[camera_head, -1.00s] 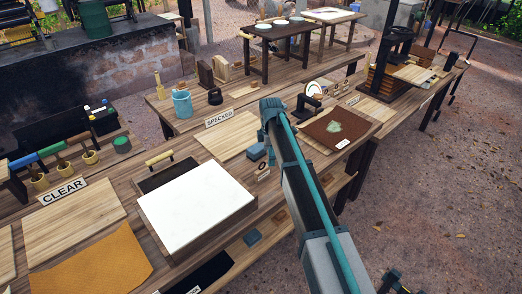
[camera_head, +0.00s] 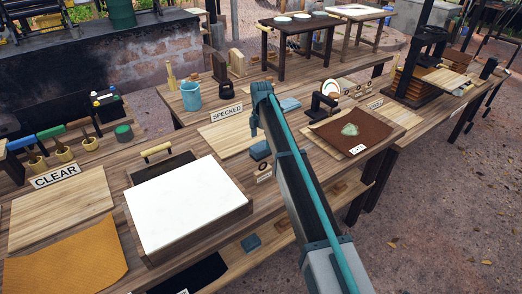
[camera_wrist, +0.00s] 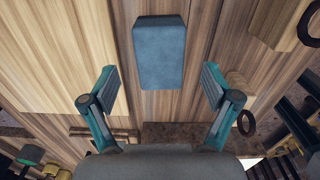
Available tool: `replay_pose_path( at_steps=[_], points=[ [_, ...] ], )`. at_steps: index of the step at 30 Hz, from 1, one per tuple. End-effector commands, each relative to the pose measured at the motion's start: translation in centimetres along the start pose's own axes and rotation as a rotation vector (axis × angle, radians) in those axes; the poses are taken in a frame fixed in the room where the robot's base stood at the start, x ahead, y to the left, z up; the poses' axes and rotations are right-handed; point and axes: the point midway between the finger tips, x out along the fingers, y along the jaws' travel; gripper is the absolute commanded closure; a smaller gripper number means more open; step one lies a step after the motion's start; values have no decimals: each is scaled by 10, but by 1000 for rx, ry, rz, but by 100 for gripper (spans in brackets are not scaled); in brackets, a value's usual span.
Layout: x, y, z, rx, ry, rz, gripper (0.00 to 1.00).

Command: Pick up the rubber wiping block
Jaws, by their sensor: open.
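A blue-grey rubber block (camera_head: 260,150) lies on the wooden bench right of the white-topped tray. In the wrist view a blue block (camera_wrist: 160,48) lies on the planks, ahead of and between my two fingers. My gripper (camera_wrist: 159,75) is open and empty, with its teal fingers spread wider than the block and apart from it. In the head view the end of my arm hangs above the bench just behind the block; its fingers are too small to make out there. A similar blue block (camera_head: 250,243) lies on the lower shelf.
A pale board (camera_head: 226,137) lies behind.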

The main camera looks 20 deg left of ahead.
Motion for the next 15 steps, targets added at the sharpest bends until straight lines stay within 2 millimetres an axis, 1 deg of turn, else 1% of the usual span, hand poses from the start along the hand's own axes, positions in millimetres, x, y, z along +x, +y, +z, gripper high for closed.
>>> replay_pose_path(
  at_steps=[8,15],
  points=[
    [16,0,-2,1,0,-1,12],
    [47,0,-4,1,1,-2,12]
  ],
)
